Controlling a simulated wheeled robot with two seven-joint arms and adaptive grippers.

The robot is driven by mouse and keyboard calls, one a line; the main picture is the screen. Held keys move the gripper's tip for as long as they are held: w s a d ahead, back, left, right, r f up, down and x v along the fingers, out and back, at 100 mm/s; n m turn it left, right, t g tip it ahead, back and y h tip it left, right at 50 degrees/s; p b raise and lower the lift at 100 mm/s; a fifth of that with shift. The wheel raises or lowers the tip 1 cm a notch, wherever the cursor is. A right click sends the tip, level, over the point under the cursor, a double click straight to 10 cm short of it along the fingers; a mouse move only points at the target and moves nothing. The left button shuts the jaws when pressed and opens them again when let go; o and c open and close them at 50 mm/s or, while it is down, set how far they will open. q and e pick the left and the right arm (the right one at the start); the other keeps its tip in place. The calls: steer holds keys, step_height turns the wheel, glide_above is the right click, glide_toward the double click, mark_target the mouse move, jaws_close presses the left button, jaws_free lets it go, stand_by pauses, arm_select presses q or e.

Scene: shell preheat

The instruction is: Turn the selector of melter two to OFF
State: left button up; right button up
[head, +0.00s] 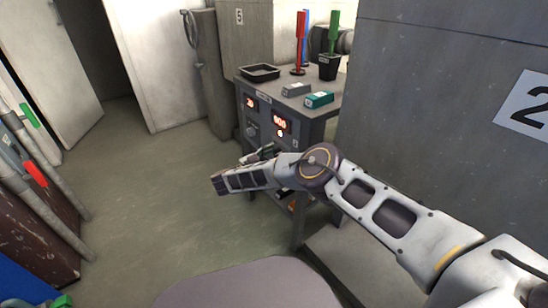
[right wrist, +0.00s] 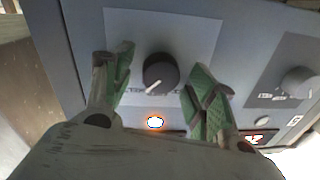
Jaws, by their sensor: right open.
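A round black selector knob (right wrist: 160,72) with a white pointer line sits on a pale plate in the right wrist view. Its pointer aims to the lower left of that picture. My right gripper (right wrist: 160,62) is open, with a green-padded finger on each side of the knob and visible gaps between. In the head view my right gripper (head: 262,153) is at the front panel of the grey control cabinet (head: 318,130), and this knob is hidden there. The print around the knob is partly covered and unreadable.
A second knob (right wrist: 298,80) is on the right in the wrist view. An orange lamp (right wrist: 155,122) is lit. The cabinet top holds a black tray (head: 259,72), small boxes (head: 319,99) and upright coloured tools (head: 300,40). The floor left of the cabinet is clear.

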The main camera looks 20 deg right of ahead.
steer(key=c, duration=1)
steer(key=shift+n, duration=0.4)
steer(key=n+p, duration=0.1)
steer(key=n, duration=0.2)
steer(key=shift+r, duration=0.1)
steer(key=n, duration=0.4)
steer(key=shift+w+a+g, duration=0.1)
steer(key=shift+g, duration=0.2)
steer(key=n, duration=0.5)
steer(key=shift+b, duration=0.4)
steer(key=shift+n+g, duration=0.5)
steer(key=shift+n, duration=1.6)
